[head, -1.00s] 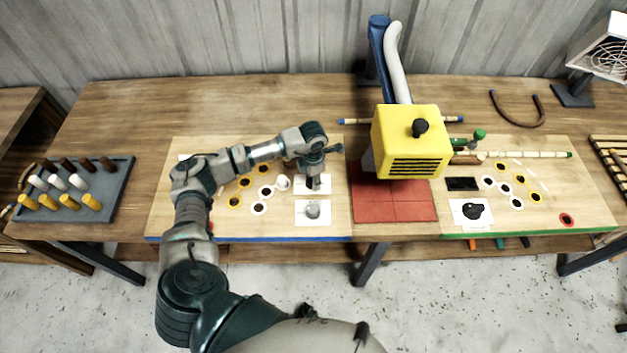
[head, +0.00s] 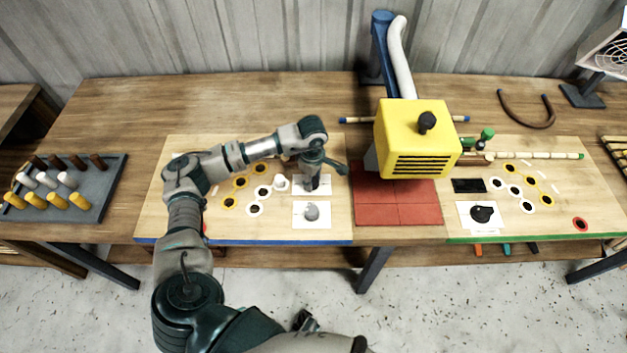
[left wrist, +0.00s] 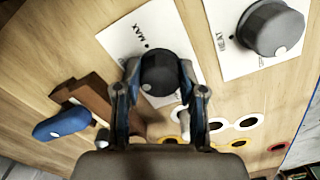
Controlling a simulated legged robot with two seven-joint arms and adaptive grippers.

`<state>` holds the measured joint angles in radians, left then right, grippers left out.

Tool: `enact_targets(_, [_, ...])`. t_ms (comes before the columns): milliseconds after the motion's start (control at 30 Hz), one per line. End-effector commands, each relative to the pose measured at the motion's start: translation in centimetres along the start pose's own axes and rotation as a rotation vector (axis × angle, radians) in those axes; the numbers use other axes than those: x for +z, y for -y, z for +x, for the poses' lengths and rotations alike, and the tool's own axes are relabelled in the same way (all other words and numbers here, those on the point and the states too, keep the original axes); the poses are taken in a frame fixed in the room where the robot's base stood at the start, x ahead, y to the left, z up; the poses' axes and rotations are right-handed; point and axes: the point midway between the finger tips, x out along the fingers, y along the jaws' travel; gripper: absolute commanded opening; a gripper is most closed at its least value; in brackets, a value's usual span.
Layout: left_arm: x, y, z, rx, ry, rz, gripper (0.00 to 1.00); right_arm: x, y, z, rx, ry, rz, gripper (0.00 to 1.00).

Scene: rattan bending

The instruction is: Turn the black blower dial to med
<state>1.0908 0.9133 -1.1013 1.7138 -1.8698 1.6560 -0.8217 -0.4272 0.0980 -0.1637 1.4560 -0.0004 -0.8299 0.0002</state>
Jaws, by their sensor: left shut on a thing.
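The black dial (left wrist: 158,70) sits on a white card (left wrist: 140,30) marked MAX on the left board. It has a white dot on its near-left edge in the left wrist view. My left gripper (left wrist: 160,85) is shut on the dial, a finger on each side. In the head view my left gripper (head: 312,184) points down at the card, and it hides the dial. A grey dial (left wrist: 272,28) sits on another white card beside it; it also shows in the head view (head: 311,212). My right gripper is not in view.
A yellow box (head: 417,130) on a blue stand overhangs red tiles (head: 397,203) to the right. The right board has another black knob (head: 482,213). Ring markers (head: 240,182) lie left of the dial. A tray (head: 95,204) of pegs stands at far left.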

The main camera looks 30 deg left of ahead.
Motion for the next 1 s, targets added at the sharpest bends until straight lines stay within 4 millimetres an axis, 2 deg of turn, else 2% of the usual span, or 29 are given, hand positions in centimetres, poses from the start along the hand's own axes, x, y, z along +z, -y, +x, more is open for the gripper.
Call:
enact_targets(33, [-0.1,0.1,0.4,-0.005,-0.003,0.032,0.05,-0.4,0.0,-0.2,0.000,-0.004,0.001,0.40])
enact_targets(433, [-0.2,0.1,0.2,-0.003,-0.004,0.232,0.05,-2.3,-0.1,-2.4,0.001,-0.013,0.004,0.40])
enact_targets(1000, [-0.2,0.0,0.0,0.001,-0.004,0.269,0.05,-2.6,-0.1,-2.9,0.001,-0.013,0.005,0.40])
